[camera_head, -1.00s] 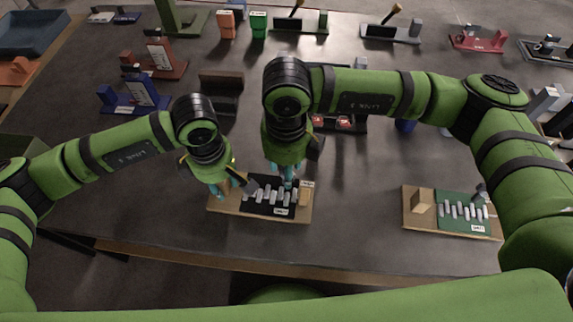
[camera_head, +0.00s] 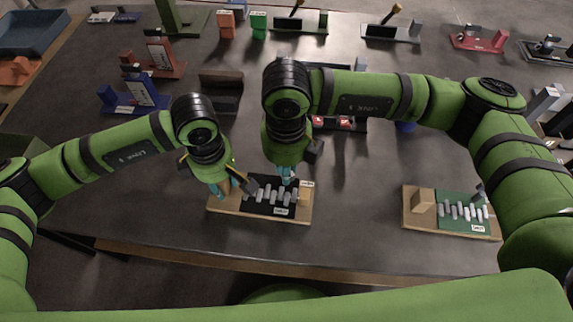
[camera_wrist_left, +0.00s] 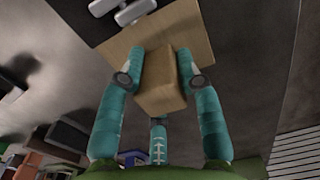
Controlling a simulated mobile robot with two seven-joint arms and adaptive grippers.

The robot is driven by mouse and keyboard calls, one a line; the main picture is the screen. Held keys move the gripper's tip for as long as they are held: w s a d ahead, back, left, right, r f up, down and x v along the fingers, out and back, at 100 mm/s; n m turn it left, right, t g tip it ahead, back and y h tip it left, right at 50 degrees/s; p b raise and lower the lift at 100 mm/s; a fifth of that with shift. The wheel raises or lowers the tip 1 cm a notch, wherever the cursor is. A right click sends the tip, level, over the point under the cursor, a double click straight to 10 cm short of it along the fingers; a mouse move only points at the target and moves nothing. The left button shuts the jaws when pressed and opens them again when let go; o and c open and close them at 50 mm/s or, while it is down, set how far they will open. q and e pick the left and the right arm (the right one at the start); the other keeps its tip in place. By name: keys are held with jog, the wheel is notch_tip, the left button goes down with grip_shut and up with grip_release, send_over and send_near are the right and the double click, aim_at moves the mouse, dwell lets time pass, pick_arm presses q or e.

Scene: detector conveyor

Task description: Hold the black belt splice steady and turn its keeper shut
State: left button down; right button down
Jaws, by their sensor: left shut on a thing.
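The black belt splice (camera_head: 268,197) lies on a tan wooden board (camera_head: 224,208) near the table's front edge, with a row of several pale pegs along it. My left gripper (camera_head: 228,188) is at the board's left end. In the left wrist view its teal fingers close on both sides of a wooden block (camera_wrist_left: 160,92) standing on the board, and the black plate shows at the top. My right gripper (camera_head: 286,177) points down at the back edge of the splice, towards its right end. Its fingers hide what they touch, and I cannot make out the keeper.
A similar board with a green splice (camera_head: 455,208) lies to the right. Several fixtures stand further back, among them a blue one (camera_head: 135,98), a dark red one (camera_head: 165,62) and a dark block (camera_head: 220,92). The table between the two boards is clear.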

jog(key=m, duration=0.3)
jog(key=shift+a+m, duration=0.15)
jog(key=shift+m, duration=0.25)
jog(key=shift+w+a+m, duration=0.15)
jog(key=shift+m, duration=1.75)
jog(key=c, duration=1.2)
grip_release()
notch_tip(320, 180, up, 12)
jog(key=shift+r, duration=0.1)
